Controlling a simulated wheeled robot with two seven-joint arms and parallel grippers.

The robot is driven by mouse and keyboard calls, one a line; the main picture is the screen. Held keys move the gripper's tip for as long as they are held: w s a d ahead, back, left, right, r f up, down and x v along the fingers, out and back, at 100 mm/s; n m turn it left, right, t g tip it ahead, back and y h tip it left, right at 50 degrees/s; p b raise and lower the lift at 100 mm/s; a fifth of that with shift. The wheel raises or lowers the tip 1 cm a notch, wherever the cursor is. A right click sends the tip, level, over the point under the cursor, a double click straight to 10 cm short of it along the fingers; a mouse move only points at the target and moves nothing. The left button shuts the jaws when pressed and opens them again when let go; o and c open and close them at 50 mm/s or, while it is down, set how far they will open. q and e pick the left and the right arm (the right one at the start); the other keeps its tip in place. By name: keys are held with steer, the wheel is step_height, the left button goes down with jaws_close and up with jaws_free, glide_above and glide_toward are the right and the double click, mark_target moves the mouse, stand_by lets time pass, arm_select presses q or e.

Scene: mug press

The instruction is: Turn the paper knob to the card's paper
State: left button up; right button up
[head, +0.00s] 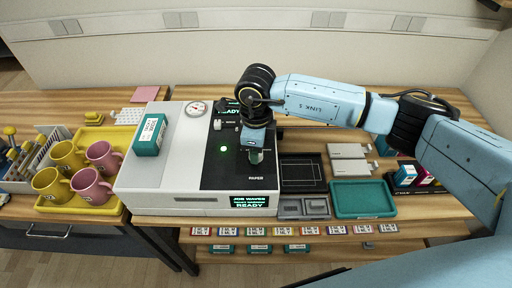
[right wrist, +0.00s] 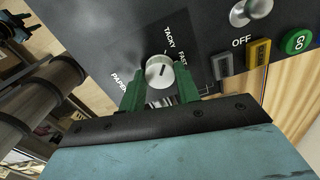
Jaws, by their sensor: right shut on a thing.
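The paper knob (right wrist: 160,72) is a round silver dial with a dark pointer line on the black panel of the press (head: 225,160). In the right wrist view the words PAPER, TACKY and FAST are printed around it; other labels are partly hidden. My right gripper (head: 256,156) points down above the PAPER label in the head view and hides the knob there. In the right wrist view its green fingers (right wrist: 160,86) are shut on the knob, one on each side. The press screen (head: 254,202) reads JOB WAVES, READY. I cannot make out a paper name on any card. My left gripper is not in view.
A green GO button (right wrist: 298,41), a yellow button (right wrist: 257,52) and an OFF switch (right wrist: 250,10) lie near the knob. A teal box (head: 150,135) sits on the press. A yellow tray (head: 105,209) with several mugs stands left; a teal tray (head: 362,199) stands right.

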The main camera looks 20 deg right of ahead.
steer(key=o, duration=1)
steer(key=shift+r, duration=0.15)
step_height(320, 180, up, 13)
steer(key=shift+r+b, duration=0.1)
steer(key=shift+b, duration=0.4)
